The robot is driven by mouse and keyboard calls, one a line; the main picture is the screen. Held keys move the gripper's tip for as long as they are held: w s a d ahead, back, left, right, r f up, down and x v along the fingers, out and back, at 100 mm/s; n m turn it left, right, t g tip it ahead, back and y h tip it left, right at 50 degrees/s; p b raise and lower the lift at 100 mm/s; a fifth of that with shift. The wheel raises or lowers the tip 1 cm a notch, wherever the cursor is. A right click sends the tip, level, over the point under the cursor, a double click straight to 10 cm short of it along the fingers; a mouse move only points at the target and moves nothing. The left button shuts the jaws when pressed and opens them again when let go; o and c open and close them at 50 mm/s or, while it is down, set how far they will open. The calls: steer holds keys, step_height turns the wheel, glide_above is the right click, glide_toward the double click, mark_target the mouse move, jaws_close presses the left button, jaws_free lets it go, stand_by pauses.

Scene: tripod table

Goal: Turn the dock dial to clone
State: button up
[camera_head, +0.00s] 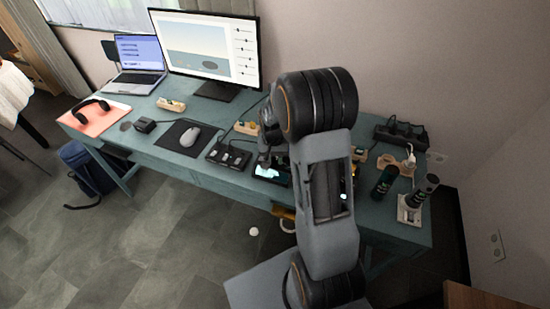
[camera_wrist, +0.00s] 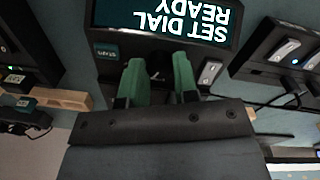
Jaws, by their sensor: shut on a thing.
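The dock (camera_wrist: 118,18) is a dark box with a lit screen (camera_wrist: 180,20) that reads "SET DIAL READY", upside down in the wrist view. Its dark dial (camera_wrist: 158,64) sits below the screen, between the two green fingers of my gripper (camera_wrist: 156,75). The gripper is shut on the dial, and the fingers hide much of it, so its pointer and setting cannot be read.
Other dark devices stand close on both sides, one (camera_wrist: 285,50) with pale switches. Wooden blocks (camera_wrist: 62,97) and cables lie near. On the desk (camera_head: 160,150) are a mouse (camera_head: 190,136), a monitor (camera_head: 212,50), a laptop (camera_head: 137,65) and, at the right, dark bottles (camera_head: 385,181).

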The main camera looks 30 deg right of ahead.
mark_target(273, 160)
steer(key=o, duration=0.9)
steer(key=shift+r, duration=0.1)
steer(key=r, duration=1.3)
steer(key=shift+w+a+r, duration=0.2)
steer(key=shift+a+r, duration=0.1)
steer(key=shift+r, duration=0.05)
